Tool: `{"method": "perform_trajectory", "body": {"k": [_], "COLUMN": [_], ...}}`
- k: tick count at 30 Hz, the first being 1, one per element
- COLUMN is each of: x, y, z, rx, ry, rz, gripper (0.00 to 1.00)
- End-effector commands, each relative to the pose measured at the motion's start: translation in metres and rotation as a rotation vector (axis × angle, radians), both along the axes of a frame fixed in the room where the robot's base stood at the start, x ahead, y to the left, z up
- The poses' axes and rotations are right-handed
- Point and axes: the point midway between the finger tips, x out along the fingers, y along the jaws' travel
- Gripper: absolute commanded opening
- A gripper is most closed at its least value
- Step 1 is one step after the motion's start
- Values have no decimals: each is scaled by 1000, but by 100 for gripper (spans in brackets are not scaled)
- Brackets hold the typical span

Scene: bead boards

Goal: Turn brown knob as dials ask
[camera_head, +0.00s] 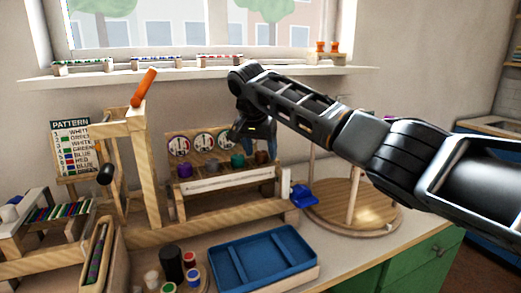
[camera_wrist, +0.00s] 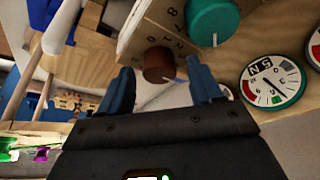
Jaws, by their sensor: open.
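The brown knob (camera_wrist: 158,65) sits on the wooden dial stand, between my gripper's blue fingers in the wrist view. My gripper (camera_head: 260,146) is open, with a fingertip on either side of the knob; I cannot tell whether they touch it. In the head view the brown knob (camera_head: 261,158) is the rightmost of the row, and my arm comes in above it. A teal knob (camera_wrist: 213,22) is beside it. A round dial (camera_wrist: 272,82) with a pointer and coloured marks faces the wrist camera. In the head view, white dials (camera_head: 204,143) line the stand; my gripper hides part of its right end.
A purple knob (camera_head: 185,171) and a grey knob (camera_head: 211,166) are farther left. A blue tray (camera_head: 262,262) lies in front. A round wooden base (camera_head: 378,215) with posts stands right. A wooden frame with an orange handle (camera_head: 145,87) rises left.

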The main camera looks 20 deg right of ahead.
Motion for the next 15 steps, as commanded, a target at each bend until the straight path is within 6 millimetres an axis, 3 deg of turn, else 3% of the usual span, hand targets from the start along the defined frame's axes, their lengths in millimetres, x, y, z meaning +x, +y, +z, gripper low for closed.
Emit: {"method": "perform_trajectory", "body": {"k": [8,15], "x": [1,0], "y": [-1,-1], "z": [-2,-2], "rx": [0,0], "ry": [0,0], "rz": [0,0], "gripper": [64,42]}}
